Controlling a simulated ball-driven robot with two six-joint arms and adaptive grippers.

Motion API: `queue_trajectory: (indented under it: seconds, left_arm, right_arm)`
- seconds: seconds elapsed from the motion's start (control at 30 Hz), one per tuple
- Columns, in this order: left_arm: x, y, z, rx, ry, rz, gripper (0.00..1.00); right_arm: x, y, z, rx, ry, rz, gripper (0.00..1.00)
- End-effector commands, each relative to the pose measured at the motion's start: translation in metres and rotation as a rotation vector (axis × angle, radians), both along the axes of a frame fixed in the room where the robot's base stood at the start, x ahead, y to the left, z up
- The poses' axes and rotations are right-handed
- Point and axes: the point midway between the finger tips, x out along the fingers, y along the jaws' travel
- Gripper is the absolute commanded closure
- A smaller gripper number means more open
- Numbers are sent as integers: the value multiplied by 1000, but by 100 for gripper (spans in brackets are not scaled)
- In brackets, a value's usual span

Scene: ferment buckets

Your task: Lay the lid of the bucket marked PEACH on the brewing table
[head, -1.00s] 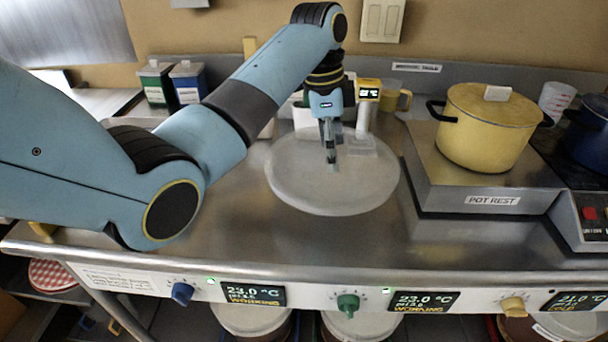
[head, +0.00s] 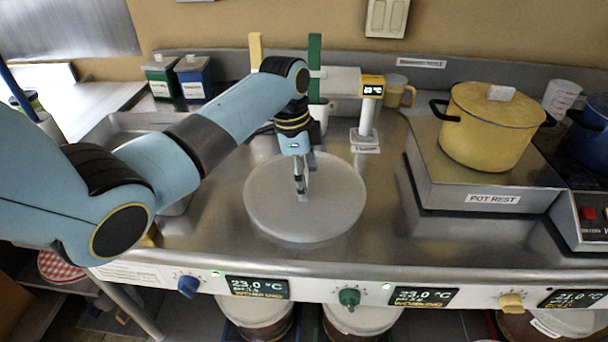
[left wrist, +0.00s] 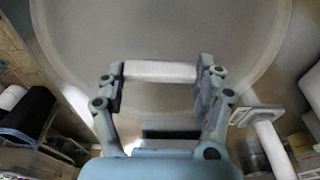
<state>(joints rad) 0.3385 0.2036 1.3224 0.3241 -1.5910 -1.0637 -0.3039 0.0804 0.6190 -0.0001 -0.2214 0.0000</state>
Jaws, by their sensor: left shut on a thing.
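The lid (head: 320,218) is a round, pale, translucent disc in the middle of the brewing table (head: 410,240). It looks level and very low over the steel top; I cannot tell whether it touches. My left gripper (head: 301,190) points down at the lid's centre and is shut on its handle. In the left wrist view the white bar handle (left wrist: 160,71) sits between the two fingers, with the lid (left wrist: 150,35) behind it. The buckets (head: 258,318) under the table show only partly, and no PEACH mark is readable. My right gripper is not in view.
A yellow pot (head: 490,125) stands on the pot rest (head: 492,199) to the right. A white stand with a small display (head: 372,90) and a yellow mug (head: 398,90) are behind the lid. Knobs and displays line the front edge. Bare steel lies right of the lid.

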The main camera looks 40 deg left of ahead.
Motion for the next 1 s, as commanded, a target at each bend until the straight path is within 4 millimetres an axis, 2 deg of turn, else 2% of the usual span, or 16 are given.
queue_trajectory:
  seconds: [0.03, 0.07, 0.2, 0.57, 0.67, 1.0]
  left_arm:
    - [0, 0, -2, 0, 0, 0, 68]
    - [0, 0, -1, 0, 0, 0, 26]
    - [0, 0, -1, 0, 0, 0, 8]
    - [0, 0, 4, 0, 0, 0, 7]
    - [0, 2, 17, 1, -3, -1, 7]
    - [-5, 12, 91, 2, -5, 0, 7]
  right_arm:
    - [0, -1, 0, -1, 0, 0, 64]
    - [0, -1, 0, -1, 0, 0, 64]
    - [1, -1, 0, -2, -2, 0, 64]
    - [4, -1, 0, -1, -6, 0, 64]
    - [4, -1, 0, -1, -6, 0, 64]
    - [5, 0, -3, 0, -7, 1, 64]
